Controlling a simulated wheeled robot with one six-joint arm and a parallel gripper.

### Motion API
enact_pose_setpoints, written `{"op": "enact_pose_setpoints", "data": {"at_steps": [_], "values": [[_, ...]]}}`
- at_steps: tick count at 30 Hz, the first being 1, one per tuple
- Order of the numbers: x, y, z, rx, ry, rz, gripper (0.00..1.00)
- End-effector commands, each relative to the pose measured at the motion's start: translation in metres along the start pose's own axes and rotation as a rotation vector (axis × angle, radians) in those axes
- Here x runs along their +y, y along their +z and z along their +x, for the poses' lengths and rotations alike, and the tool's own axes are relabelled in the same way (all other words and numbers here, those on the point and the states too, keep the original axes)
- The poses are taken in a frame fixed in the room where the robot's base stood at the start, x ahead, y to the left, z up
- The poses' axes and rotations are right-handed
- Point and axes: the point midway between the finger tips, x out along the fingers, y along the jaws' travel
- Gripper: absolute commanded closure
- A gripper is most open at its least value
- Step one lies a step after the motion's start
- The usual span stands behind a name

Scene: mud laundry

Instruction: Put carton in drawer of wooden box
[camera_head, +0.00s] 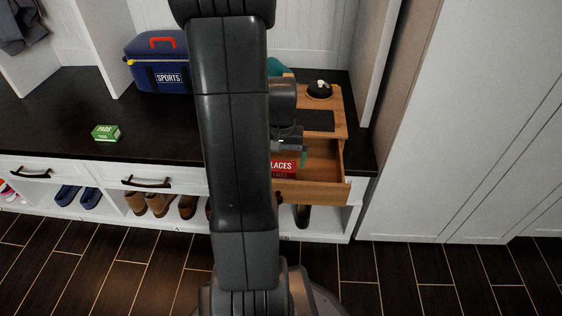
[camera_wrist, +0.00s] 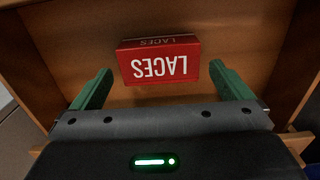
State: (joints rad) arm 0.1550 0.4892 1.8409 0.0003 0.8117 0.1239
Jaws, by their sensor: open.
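The red carton lettered LACES (camera_head: 283,168) is inside the open drawer (camera_head: 322,190) of the wooden box (camera_head: 334,104). In the wrist view the carton (camera_wrist: 158,60) lies on the bare wooden drawer floor (camera_wrist: 75,35). My gripper (camera_wrist: 161,78) is open, with one green finger on each side of the carton's near edge and gaps between fingers and carton. In the head view my gripper (camera_head: 289,150) is over the drawer, and my arm hides the left part of the drawer and carton.
A green PADS box (camera_head: 106,133) and a blue SPORTS bag (camera_head: 160,62) stand on the dark bench top (camera_head: 50,115). A black round object (camera_head: 320,90) and a dark mat (camera_head: 317,121) are on the wooden box. A white cabinet (camera_head: 440,130) stands to the right.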

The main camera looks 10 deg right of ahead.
Motion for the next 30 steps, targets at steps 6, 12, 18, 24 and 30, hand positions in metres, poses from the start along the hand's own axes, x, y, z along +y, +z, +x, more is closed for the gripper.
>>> {"op": "enact_pose_setpoints", "data": {"at_steps": [6, 12, 18, 24, 30], "values": [[0.0, -0.001, -0.055, 0.004, -0.001, 0.0, 0.02], [0.0, -0.001, -0.087, 0.004, 0.0, 0.0, 0.02], [0.0, 0.0, -0.098, 0.001, 0.0, 0.0, 0.02], [0.0, 0.0, -0.098, 0.001, 0.0, 0.0, 0.02], [0.0, 0.0, -0.098, 0.001, 0.0, 0.0, 0.02]]}}
